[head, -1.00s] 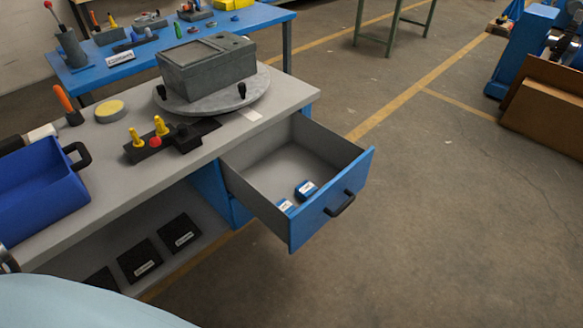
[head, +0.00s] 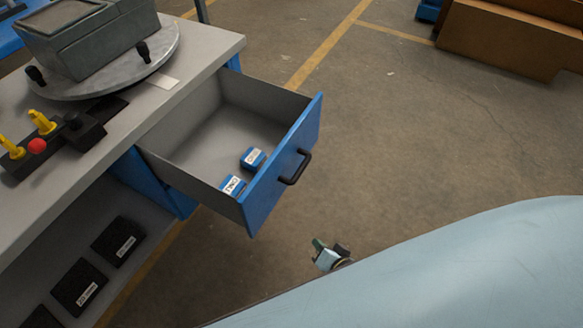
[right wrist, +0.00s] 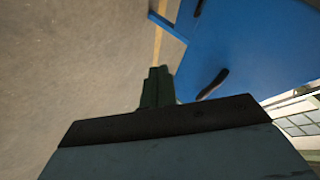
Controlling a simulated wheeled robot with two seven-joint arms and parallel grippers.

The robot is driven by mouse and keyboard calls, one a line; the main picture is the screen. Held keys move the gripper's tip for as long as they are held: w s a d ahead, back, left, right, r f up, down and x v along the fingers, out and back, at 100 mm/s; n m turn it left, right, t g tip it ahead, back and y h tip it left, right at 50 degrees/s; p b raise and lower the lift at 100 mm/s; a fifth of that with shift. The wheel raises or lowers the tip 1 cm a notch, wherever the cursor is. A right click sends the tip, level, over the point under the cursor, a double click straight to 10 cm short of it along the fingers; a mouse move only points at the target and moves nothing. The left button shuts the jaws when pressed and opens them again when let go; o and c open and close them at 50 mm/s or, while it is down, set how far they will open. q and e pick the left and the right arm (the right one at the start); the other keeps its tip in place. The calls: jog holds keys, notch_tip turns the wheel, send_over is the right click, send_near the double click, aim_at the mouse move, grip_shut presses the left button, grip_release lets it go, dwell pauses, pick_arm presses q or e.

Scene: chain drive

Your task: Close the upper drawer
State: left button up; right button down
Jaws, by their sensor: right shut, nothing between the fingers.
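The upper drawer (head: 287,165) stands pulled out from the grey workbench (head: 170,98), with a blue front and a black handle (head: 297,167). Two small blue labelled boxes (head: 253,159) lie in it. My right gripper (head: 319,246) is below and in front of the drawer front in the head view, apart from it. In the right wrist view the gripper (right wrist: 158,75) is shut and empty, and the blue drawer front (right wrist: 250,50) with its dark handle (right wrist: 212,84) fills the upper right. My left gripper is out of view.
A grey housing (head: 95,40) sits on a round turntable on the bench. Yellow and red knobs on a black block (head: 85,135) stand at the left. Black labelled pads (head: 118,241) lie on the lower shelf. The floor (head: 420,140) right of the drawer is clear.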

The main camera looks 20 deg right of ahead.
aim_at(291, 145)
jog(key=w+d+r+m+t+h+b, duration=0.2)
jog(key=w+r+m+t+b, duration=0.1)
jog(key=w+r+m, duration=0.3)
jog(key=w+d+r+m+t+h+b, duration=0.1)
jog(key=w+r+m+t+b, duration=0.1)
jog(key=w+r+m+t, duration=0.45)
jog(key=w+g+b, duration=0.1)
jog(key=w, duration=0.2)
jog(key=w+n+g, duration=0.1)
jog(key=w, duration=0.2)
jog(key=w+r+n+g+b, duration=0.1)
jog(key=w, duration=0.2)
jog(key=shift+a+r+b, duration=0.1)
jog(key=shift+a+b, duration=0.2)
jog(key=shift+b, duration=0.05)
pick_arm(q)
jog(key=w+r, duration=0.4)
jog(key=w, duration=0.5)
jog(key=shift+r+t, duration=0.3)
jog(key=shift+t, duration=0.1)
pick_arm(e)
jog(key=shift+w+a, duration=0.2)
jog(key=shift+w, duration=0.1)
